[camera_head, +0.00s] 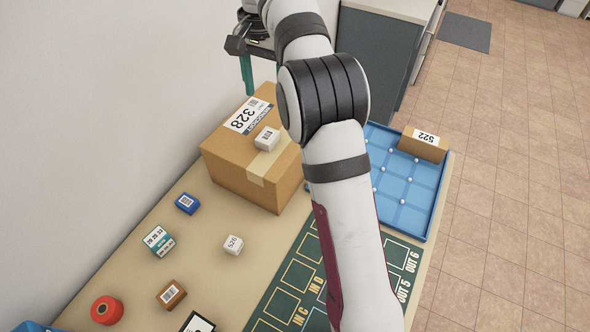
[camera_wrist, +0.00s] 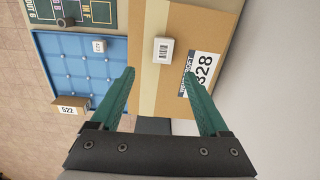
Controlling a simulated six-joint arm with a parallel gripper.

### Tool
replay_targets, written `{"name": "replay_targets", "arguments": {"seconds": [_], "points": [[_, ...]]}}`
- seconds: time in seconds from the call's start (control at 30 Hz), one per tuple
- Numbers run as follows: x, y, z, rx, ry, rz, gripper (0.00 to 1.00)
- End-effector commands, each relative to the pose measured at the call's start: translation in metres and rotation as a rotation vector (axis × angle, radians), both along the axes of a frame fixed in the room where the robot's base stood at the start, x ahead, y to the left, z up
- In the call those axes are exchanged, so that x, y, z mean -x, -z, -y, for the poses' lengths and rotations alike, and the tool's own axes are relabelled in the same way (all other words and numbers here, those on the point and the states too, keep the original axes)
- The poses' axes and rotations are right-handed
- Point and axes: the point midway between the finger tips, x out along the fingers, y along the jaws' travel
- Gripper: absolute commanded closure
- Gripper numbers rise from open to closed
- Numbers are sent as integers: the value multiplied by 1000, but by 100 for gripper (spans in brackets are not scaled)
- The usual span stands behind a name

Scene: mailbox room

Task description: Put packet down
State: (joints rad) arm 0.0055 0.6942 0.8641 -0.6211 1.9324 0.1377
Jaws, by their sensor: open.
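A small white packet (camera_head: 267,139) with a barcode label lies on top of the large cardboard box (camera_head: 232,170), beside its tape strip. The packet also shows in the wrist view (camera_wrist: 163,51), ahead of my gripper (camera_wrist: 160,75) and between the lines of its two fingers. My gripper has green fingers spread wide, with nothing between them. In the head view, one green finger (camera_head: 246,75) shows beyond the far end of the box; the other is hidden. The packet is apart from both fingers. I cannot tell whether this packet is the one named.
The blue tray (camera_head: 437,201) holds a brown box (camera_head: 424,144) marked 522 at its edge and a small white item (camera_wrist: 98,46). A green mat (camera_head: 262,318) lies on the table. Several small packets and a red roll (camera_head: 107,310) stand left of it.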

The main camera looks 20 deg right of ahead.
Motion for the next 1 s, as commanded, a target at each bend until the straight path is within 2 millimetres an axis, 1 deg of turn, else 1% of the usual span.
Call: {"name": "replay_targets", "arguments": {"seconds": [0.03,0.07,0.1,0.17,0.2,0.23,0.27,0.3,0.37,0.4,0.5,0.57,0.63,1.0], "points": [[16,-11,-2,-7,-20,1,21],[31,-17,-3,-14,-37,-2,21],[56,-25,-5,-23,-67,-2,21],[102,-31,-10,-43,-113,-5,21],[136,-32,-13,-58,-144,-5,21],[163,-29,-16,-69,-166,-4,21],[189,-24,-18,-81,-185,-4,21],[224,-15,-22,-95,-209,-2,21],[270,3,-26,-115,-238,2,21],[297,16,-29,-127,-252,4,21],[343,44,-34,-146,-277,8,21],[357,55,-35,-152,-284,9,21],[365,61,-36,-155,-287,9,21],[365,61,-36,-156,-287,6,21]]}}
